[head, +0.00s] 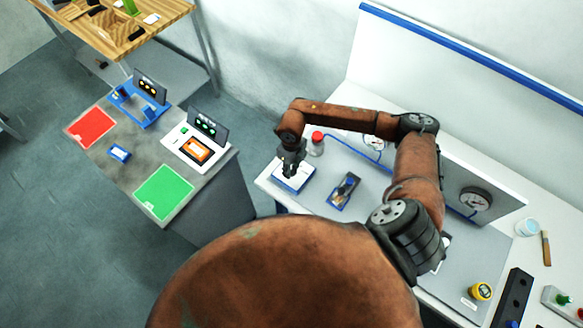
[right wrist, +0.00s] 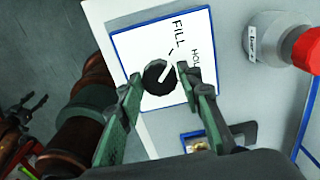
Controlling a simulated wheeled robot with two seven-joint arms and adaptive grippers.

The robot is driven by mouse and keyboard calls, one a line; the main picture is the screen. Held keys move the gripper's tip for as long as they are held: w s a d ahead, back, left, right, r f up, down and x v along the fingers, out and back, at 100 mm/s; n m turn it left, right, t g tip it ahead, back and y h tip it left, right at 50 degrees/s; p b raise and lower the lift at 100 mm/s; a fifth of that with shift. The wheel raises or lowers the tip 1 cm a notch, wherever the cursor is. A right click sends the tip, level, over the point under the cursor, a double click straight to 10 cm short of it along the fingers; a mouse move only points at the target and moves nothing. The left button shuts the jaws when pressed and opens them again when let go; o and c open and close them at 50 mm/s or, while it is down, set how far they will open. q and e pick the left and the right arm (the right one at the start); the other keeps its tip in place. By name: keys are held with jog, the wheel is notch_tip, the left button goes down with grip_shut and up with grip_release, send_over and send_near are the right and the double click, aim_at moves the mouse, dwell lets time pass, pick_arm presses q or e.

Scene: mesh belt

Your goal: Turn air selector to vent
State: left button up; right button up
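The air selector is a round black knob (right wrist: 157,84) with a white pointer line, on a white blue-edged plate (right wrist: 130,45). The pointer slants up and right, toward a short black tick near the word FILL. A second word, starting HOL, is partly covered; I see no vent label. My right gripper (right wrist: 159,77) is open, with one fingertip on each side of the knob; I cannot tell whether they touch it. In the head view my right gripper (head: 291,172) is over the plate (head: 293,184) and hides the knob. A dark claw, seemingly my left gripper (right wrist: 27,108), shows small at the left.
A red-topped button (right wrist: 300,48) stands right of the plate. A blue-edged black device (head: 344,190) lies on the grey bench panel. Gauges (head: 475,200) and a blue hose (head: 350,147) are behind. A side counter (head: 133,150) is at left, across a floor gap.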

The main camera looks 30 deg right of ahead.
jog(key=c, duration=0.7)
jog(key=shift+o, duration=0.2)
jog(key=shift+m, duration=0.3)
jog(key=m+b, duration=0.2)
jog(key=m, duration=0.1)
jog(key=shift+f, duration=0.1)
jog(key=m+b, duration=0.2)
jog(key=m, duration=0.3)
jog(key=m+b, duration=0.1)
jog(key=m, duration=0.3)
jog(key=shift+w+d+m+b, duration=0.1)
jog(key=shift+m+b, duration=0.3)
jog(key=shift+m, duration=2.4)
jog(key=shift+r, duration=0.2)
